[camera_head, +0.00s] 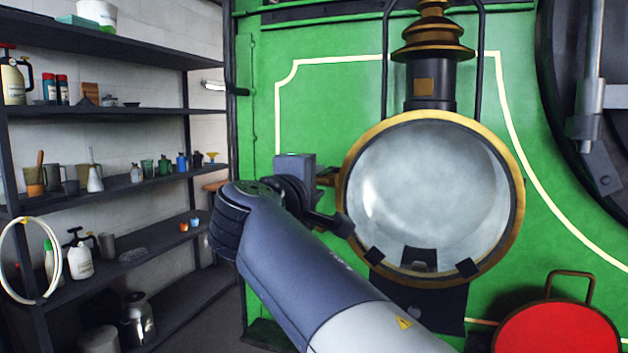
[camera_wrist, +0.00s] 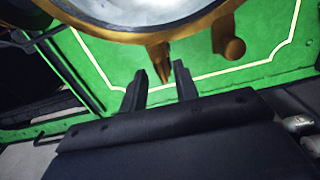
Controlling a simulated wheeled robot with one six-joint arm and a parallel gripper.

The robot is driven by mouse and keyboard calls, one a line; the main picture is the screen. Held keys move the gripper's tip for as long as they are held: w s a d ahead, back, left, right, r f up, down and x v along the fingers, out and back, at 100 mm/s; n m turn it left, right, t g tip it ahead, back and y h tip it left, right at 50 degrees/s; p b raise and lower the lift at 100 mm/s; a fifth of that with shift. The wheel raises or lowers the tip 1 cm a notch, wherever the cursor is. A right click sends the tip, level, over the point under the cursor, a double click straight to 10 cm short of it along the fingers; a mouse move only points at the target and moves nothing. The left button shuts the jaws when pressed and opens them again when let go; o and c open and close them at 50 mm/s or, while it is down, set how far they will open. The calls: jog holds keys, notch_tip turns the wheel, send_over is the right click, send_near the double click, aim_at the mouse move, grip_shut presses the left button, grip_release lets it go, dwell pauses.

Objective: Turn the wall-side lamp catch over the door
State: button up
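In the wrist view a flat brass piece, seemingly this catch (camera_wrist: 160,60), points from the rim toward my gripper (camera_wrist: 160,86). My gripper's two dark fingers are apart, with nothing seen held between them. The catch's end lies near the fingertips; whether they touch it I cannot tell.
A round brass knob (camera_wrist: 232,48) stands right of the catch in the wrist view. A red round lamp (camera_head: 558,328) with a handle is at lower right. Dark shelves (camera_head: 95,110) with bottles and cups line the left wall. Dark round ironwork (camera_head: 600,110) is at right.

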jog(key=shift+s, duration=0.1)
jog(key=b+v, duration=0.1)
jog(key=v, duration=0.9)
jog(key=shift+s+b, duration=0.3)
jog(key=shift+b, duration=0.05)
jog(key=shift+w+a+r, duration=0.1)
jog(key=shift+w, duration=0.05)
jog(key=p+x, duration=0.2)
jog(key=x, duration=0.8)
jog(key=shift+w+f, duration=0.2)
jog(key=shift+w, duration=0.1)
jog(key=shift+s, duration=0.15)
